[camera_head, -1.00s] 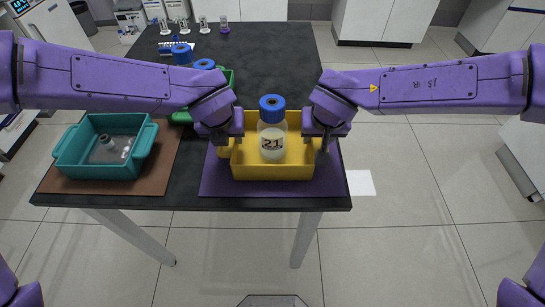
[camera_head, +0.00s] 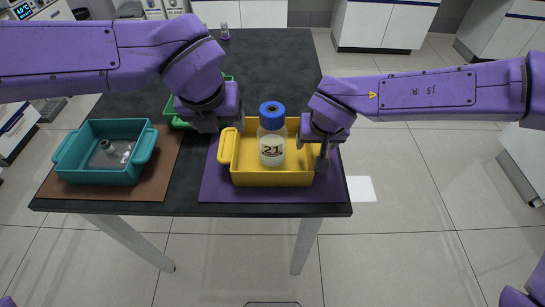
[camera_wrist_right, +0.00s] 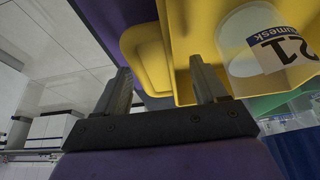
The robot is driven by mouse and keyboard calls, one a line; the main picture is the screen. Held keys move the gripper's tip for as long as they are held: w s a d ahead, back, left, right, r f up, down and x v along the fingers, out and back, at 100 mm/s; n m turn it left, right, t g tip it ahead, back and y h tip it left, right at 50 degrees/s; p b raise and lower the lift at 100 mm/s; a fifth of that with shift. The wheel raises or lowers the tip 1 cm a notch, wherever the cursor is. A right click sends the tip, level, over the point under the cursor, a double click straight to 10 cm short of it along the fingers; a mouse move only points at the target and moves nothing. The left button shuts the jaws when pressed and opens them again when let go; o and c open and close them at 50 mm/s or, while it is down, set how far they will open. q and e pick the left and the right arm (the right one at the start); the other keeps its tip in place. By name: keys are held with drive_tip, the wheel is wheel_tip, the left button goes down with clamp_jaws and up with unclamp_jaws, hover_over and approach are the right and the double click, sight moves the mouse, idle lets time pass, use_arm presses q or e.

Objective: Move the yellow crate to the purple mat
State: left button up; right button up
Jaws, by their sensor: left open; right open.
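The yellow crate (camera_head: 275,179) rests on the purple mat (camera_head: 213,188) at the table's front edge. A clear bottle (camera_head: 271,146) with a blue cap and the label 21 stands upright in it. My left gripper (camera_head: 207,126) is open, above and left of the crate's left handle, apart from it. My right gripper (camera_head: 322,155) is at the crate's right handle. In the right wrist view its fingers (camera_wrist_right: 163,90) are open, with the yellow handle (camera_wrist_right: 147,55) between or just beyond them; contact cannot be told.
A teal crate (camera_head: 100,177) with a grey-capped item in it sits on a brown mat (camera_head: 168,165) to the left. A green crate (camera_head: 174,121) stands behind, mostly hidden by my left arm. The dark table (camera_head: 275,65) is clear behind the yellow crate.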

drive_tip(key=shift+r, duration=0.35)
use_arm(q)
drive_tip(key=shift+s+r, duration=0.1)
drive_tip(key=shift+r, duration=0.25)
use_arm(e)
drive_tip(key=v, duration=1.1)
drive_tip(key=shift+s, duration=0.15)
drive_tip(key=shift+r, duration=0.2)
